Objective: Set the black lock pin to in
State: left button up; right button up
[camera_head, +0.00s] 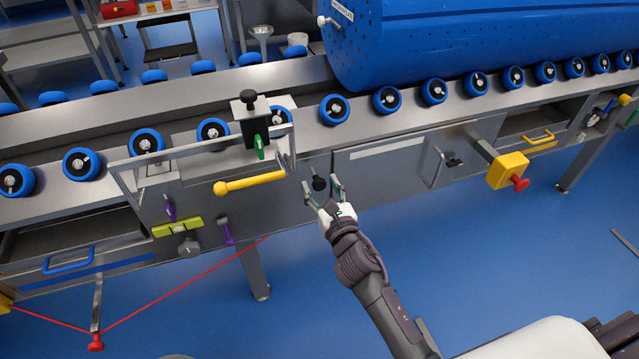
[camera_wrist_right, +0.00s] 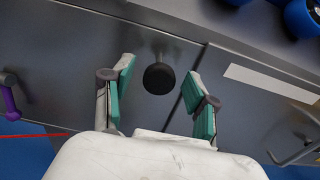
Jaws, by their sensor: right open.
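The black lock pin (camera_head: 319,183) sticks out of the grey front panel of the conveyor frame, just right of the yellow-handled lever. In the right wrist view its round black knob (camera_wrist_right: 159,78) sits on a short metal stem. My right gripper (camera_head: 323,190) is open, with its green-padded fingers on either side of the knob. In the right wrist view the gripper (camera_wrist_right: 155,95) shows gaps between the knob and both pads. I cannot tell whether the fingertips reach as far as the knob in depth. My left gripper is not in view.
A yellow handle (camera_head: 250,184) lies left of the pin. A bent metal handle (camera_head: 438,168) and a yellow box with a red button (camera_head: 508,171) are to the right. A blue drum (camera_head: 450,40) rests on the rollers above. A red cord (camera_head: 180,292) hangs lower left.

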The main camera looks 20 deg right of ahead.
jog(key=shift+w, duration=0.65)
grip_shut()
